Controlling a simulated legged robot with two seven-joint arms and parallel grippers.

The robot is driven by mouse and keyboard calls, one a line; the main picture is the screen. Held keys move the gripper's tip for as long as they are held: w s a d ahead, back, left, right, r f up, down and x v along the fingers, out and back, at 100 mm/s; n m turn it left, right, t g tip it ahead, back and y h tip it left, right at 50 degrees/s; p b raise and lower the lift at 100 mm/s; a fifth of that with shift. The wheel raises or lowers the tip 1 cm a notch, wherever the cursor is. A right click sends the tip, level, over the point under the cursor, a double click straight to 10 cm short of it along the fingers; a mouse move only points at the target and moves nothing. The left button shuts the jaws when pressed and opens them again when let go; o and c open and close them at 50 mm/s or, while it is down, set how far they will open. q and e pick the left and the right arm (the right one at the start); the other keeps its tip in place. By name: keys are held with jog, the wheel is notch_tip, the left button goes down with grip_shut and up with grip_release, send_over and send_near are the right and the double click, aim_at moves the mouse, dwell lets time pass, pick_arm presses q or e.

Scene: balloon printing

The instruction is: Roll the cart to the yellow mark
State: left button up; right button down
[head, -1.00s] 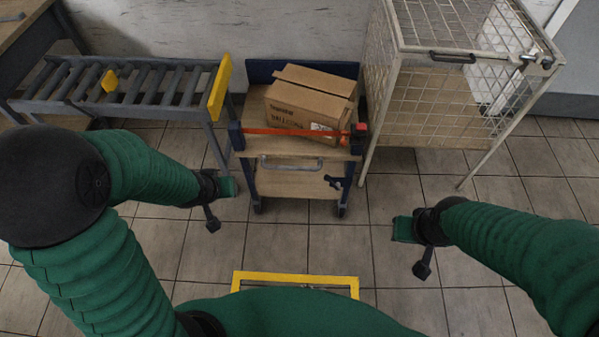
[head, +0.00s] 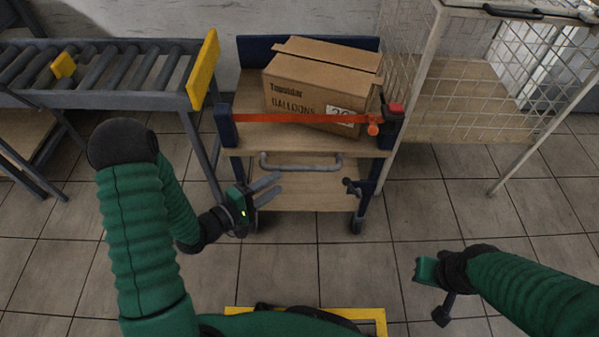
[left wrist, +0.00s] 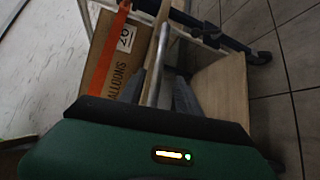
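The cart (head: 285,190) has wooden shelves and dark blue posts and stands ahead of me. Its grey handle (head: 300,165) spans the front. The handle also shows in the left wrist view (left wrist: 157,65), between the finger lines. My left gripper (head: 268,189) is open, its two fingers pointing at the cart front just below and left of the handle. I cannot tell whether it touches. The yellow mark (head: 372,313) is a frame on the floor close to me, partly hidden by my body. My right gripper (head: 426,271) is low at the right, away from the cart; its fingers are unclear.
A balloon carton (head: 318,95) lies on the cart behind an orange strap (head: 290,119) with a red buckle. A roller conveyor (head: 110,75) stands close at the left, and a wire cage (head: 480,110) at the right. The tiled floor between cart and mark is clear.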

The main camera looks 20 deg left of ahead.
aim_at(297, 170)
pick_arm(q)
jog(key=b+x, duration=0.3)
jog(key=x, duration=0.6)
jog(key=shift+w+f, duration=0.1)
jog(key=shift+w, duration=0.05)
jog(key=shift+w+d, duration=0.15)
jog(key=shift+w, duration=0.15)
grip_shut()
jog(key=shift+s, duration=0.15)
dwell(0.5)
